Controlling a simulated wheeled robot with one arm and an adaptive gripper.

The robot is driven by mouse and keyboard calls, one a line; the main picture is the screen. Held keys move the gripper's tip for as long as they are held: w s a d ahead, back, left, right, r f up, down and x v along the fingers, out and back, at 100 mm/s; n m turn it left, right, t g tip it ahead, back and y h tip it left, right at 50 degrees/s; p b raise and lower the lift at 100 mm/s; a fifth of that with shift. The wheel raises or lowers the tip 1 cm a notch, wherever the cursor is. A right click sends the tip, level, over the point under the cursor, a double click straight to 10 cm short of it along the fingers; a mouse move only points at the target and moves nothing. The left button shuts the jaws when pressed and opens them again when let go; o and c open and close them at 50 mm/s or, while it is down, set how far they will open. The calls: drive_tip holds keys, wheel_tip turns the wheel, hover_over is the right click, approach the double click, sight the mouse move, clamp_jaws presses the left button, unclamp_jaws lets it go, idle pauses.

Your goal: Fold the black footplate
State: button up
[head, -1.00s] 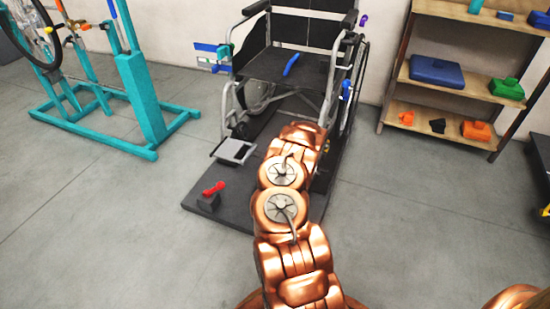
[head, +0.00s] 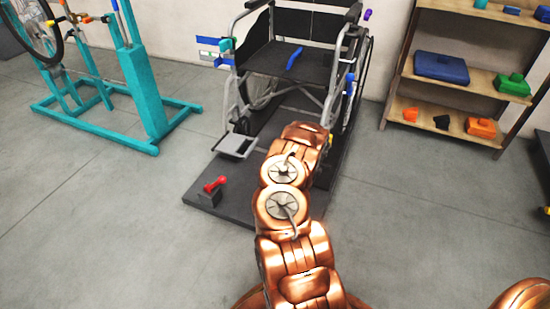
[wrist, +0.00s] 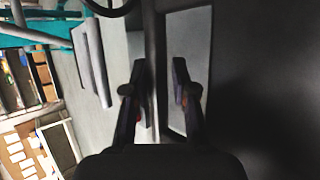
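The wheelchair (head: 290,55) stands on a dark platform in the head view. My copper arm covers the front right of the chair, and my gripper is hidden there. In the wrist view my gripper (wrist: 160,90) points forward with its two dark fingers apart. A dark upright bar (wrist: 154,40) shows between and beyond the fingers. A pale panel in a dark frame (wrist: 186,40) lies behind the right finger. I cannot tell for sure which surface is the black footplate, or whether the fingers touch anything.
A red-handled piece (head: 214,186) sits on the front left of the platform (head: 240,205). A teal stand (head: 140,80) with a wheel is at the left. A wooden shelf (head: 455,85) with coloured parts is at the right. Grey floor is clear on both sides.

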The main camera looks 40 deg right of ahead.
drive_tip(key=shift+o, duration=1.3)
drive_tip(key=shift+d, duration=0.1)
drive_tip(key=shift+w+a, duration=0.15)
drive_tip(key=shift+a, duration=0.05)
drive_tip(key=shift+r, duration=0.1)
drive_tip(key=v, duration=0.9)
drive_tip(key=shift+s+r, duration=0.3)
drive_tip(key=shift+v, duration=1.05)
drive_tip(key=shift+s, duration=0.1)
